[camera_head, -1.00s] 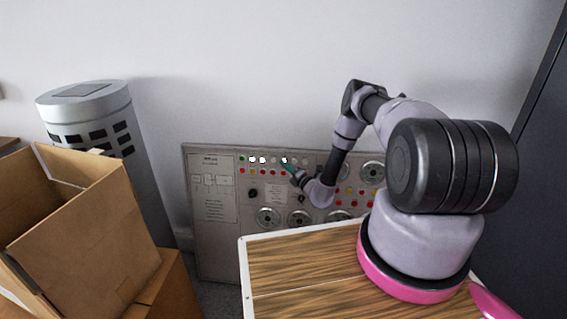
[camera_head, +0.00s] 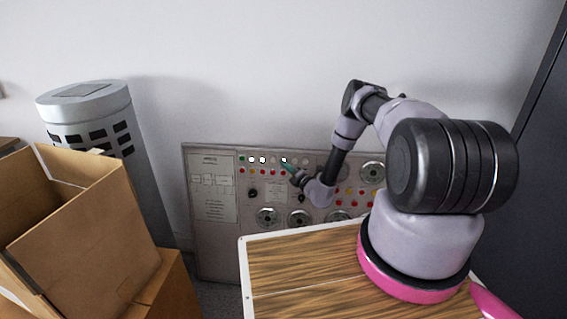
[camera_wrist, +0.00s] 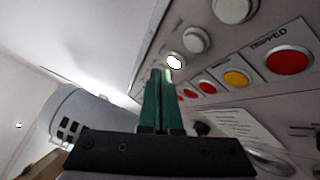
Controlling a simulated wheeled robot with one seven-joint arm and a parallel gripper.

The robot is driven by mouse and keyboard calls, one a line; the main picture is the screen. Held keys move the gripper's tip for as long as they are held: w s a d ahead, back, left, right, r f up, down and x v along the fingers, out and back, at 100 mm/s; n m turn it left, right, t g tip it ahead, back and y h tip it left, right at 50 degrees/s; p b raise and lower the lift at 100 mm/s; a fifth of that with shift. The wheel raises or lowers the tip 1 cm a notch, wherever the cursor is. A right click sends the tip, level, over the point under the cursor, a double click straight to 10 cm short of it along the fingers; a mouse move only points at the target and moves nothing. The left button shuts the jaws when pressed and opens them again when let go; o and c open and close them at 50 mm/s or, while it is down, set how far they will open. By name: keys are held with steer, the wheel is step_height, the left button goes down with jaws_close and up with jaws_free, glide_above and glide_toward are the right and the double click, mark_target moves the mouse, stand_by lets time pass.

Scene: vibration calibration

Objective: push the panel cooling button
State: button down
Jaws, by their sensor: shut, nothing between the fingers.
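The grey control panel (camera_head: 215,240) stands against the wall, with rows of green, white, red and yellow buttons and several round dials. Which button is the cooling one cannot be read. My gripper (camera_head: 286,163) is at the upper button row in the head view, its green fingers near a lit white button (camera_head: 284,160). In the wrist view, my gripper (camera_wrist: 163,72) has its two green fingers together and empty, with the tips just below a lit white button (camera_wrist: 174,62). I cannot tell whether they touch it.
Open cardboard boxes (camera_head: 95,235) stand at the left, in front of a grey cylindrical unit (camera_head: 85,105). A wood-topped surface (camera_head: 290,272) lies before the panel, under my arm. A dark cabinet (camera_head: 525,180) stands at the right. The wall above the panel is bare.

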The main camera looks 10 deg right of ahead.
steer(key=shift+w+d+f, duration=0.1)
steer(key=shift+w, duration=0.25)
steer(key=shift+w+d, duration=0.15)
steer(key=shift+w, duration=0.25)
stand_by(0.8)
steer(key=shift+s, duration=0.1)
steer(key=shift+s+a, duration=0.25)
steer(key=shift+s, duration=0.45)
steer(key=shift+s+a+r, duration=0.2)
steer(key=shift+s+a, duration=0.05)
steer(key=shift+s, duration=0.5)
steer(key=shift+s+a+r, duration=0.2)
steer(key=shift+s+a, duration=0.1)
steer(key=shift+s, duration=0.5)
steer(key=shift+s+a+r, duration=0.2)
steer(key=shift+s+a, duration=0.05)
steer(key=shift+s, duration=0.5)
